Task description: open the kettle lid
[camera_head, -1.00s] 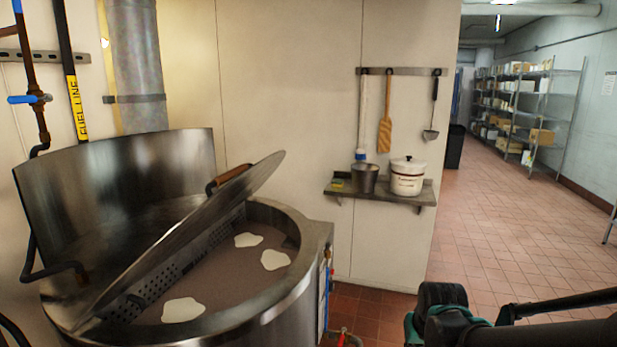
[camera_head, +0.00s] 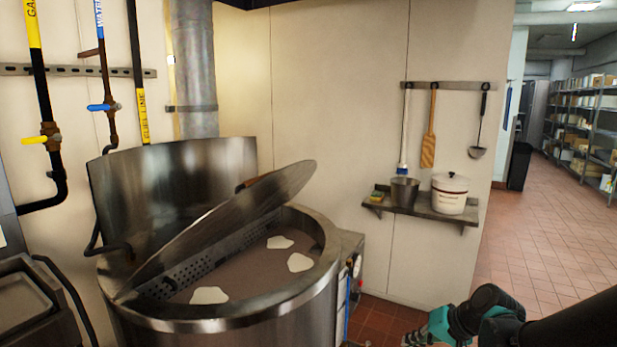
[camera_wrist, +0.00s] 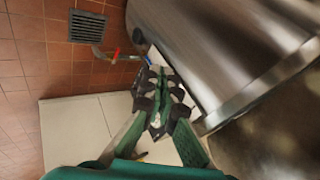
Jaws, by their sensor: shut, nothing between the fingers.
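The steel kettle (camera_head: 300,290) stands left of centre in the head view. Its round lid (camera_head: 225,220) is tilted up, hinged at the left, with its right edge raised above the rim. The lid's wooden handle (camera_head: 248,184) is mostly hidden behind the lid. White pieces (camera_head: 208,295) lie in the brown contents. In the wrist view the kettle's curved steel side (camera_wrist: 225,50) fills the upper right. My gripper (camera_wrist: 163,100) is shut and empty, apart from the kettle lid. In the head view part of my arm shows at lower right, with the fingertips not clear.
A wall shelf (camera_head: 405,208) holds a metal pot (camera_head: 405,190) and a lidded white crock (camera_head: 449,194), with utensils hanging above. Pipes (camera_head: 42,110) run down the left wall. A floor drain (camera_wrist: 87,26) shows in the wrist view. The tiled floor at right (camera_head: 540,240) is clear.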

